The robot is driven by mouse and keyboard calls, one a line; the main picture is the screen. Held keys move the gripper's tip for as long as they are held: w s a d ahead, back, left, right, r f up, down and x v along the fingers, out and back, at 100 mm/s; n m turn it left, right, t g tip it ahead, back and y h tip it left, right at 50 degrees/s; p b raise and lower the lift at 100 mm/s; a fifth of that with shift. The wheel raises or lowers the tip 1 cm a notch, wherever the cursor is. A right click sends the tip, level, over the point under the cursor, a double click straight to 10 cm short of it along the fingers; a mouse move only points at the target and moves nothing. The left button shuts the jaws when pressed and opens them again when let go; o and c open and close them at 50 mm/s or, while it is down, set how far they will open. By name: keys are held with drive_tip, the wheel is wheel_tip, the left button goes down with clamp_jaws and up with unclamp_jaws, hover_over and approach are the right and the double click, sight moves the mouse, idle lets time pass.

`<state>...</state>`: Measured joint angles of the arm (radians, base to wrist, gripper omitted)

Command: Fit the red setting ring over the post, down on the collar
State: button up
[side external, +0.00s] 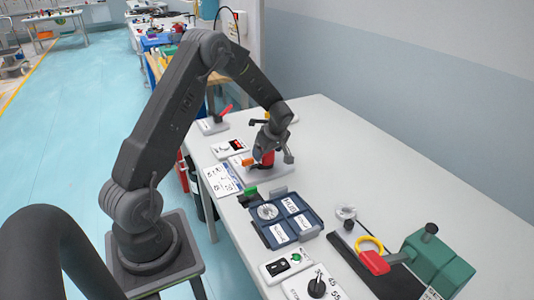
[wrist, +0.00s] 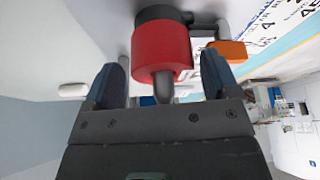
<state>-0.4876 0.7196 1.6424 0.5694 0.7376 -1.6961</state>
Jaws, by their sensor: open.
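The red setting ring (wrist: 161,50) is around the grey post (wrist: 164,93) in the wrist view, its far end against the dark collar (wrist: 158,14), with no gap visible. The post's free end sticks out of the ring towards my gripper (wrist: 162,80). The two fingers are open, one on each side of the post end, apart from the ring. In the side external view the red ring (side external: 268,158) shows partly beneath my gripper (side external: 272,145). The collar is mostly hidden there.
An orange tab (wrist: 228,50) sits close beside the ring; it also shows in the side external view (side external: 247,162). A blue tray (side external: 262,230) and a green machine with a red block (side external: 374,262) stand nearer. The table's right side is clear.

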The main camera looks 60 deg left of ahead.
drive_tip(key=v, duration=1.2)
drive_tip(key=shift+d+r, duration=0.15)
drive_tip(key=s+d+r+m+t+h, duration=0.1)
drive_tip(key=s+d+r+m+t, duration=0.1)
drive_tip(key=s+d+r+m, duration=0.6)
drive_tip(key=s+d+r+m+t+h, duration=0.1)
drive_tip(key=s+d+r+m+t, duration=0.3)
drive_tip(key=d, duration=0.7)
drive_tip(key=s+d+m+h, duration=0.2)
drive_tip(key=s+d+m, duration=0.3)
drive_tip(key=s+m, duration=0.3)
drive_tip(key=shift+s+d, duration=0.25)
drive_tip(key=shift+s, duration=0.65)
